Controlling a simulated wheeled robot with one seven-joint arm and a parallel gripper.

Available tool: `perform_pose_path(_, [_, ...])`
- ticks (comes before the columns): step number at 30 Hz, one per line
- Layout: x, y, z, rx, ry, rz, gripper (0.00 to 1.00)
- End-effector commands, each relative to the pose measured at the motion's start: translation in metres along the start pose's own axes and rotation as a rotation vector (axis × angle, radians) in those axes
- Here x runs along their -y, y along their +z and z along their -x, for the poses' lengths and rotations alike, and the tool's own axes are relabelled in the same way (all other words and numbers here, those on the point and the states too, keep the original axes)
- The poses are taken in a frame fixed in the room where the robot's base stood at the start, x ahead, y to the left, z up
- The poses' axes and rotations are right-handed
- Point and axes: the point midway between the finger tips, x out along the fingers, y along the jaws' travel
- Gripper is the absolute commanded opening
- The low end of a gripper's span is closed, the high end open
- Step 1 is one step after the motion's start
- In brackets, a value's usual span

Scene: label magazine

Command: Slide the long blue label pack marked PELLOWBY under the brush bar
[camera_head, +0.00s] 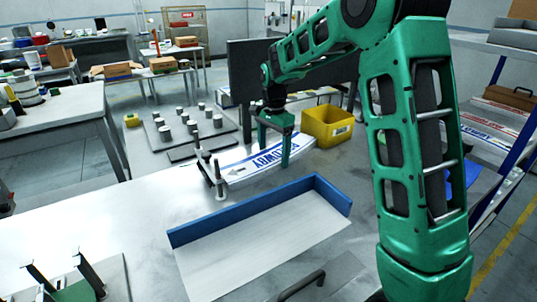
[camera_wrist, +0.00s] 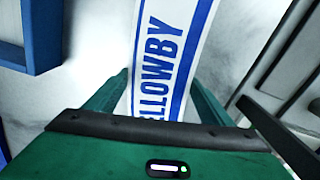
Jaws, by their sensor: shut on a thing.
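The long pack (camera_head: 245,171), white with blue bands and blue lettering, lies along the metal table with its left end at two upright posts. In the wrist view the pack (camera_wrist: 170,60) reads ELLOWBY; its near end is hidden by my gripper. My gripper (camera_head: 275,150) reaches down over the pack's right part, and in the wrist view its fingers (camera_wrist: 158,88) stand on either side, shut on it. A dark bar between the posts (camera_head: 211,172) looks like the brush bar. I cannot tell whether the pack's left end is under it.
A blue-walled tray (camera_head: 240,208) stands in front of the pack, close beside it. Behind are a dark plate with several metal cylinders (camera_head: 192,126) and a yellow bin (camera_head: 327,126).

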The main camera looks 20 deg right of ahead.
Motion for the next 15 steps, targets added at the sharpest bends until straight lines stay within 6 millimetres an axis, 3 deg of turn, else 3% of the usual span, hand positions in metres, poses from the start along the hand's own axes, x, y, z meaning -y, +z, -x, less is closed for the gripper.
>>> perform_pose_path(10, [0.0009,0.0004,0.0006,-0.001,-0.001,0.003,0.33])
perform_pose_path(11, [0.001,0.0005,0.0006,-0.001,-0.001,0.003,0.8])
perform_pose_path(13, [0.001,0.0008,0.0005,-0.001,-0.001,0.003,0.97])
perform_pose_path(15, [0.001,0.001,0.0004,0.0,-0.001,0.003,0.97])
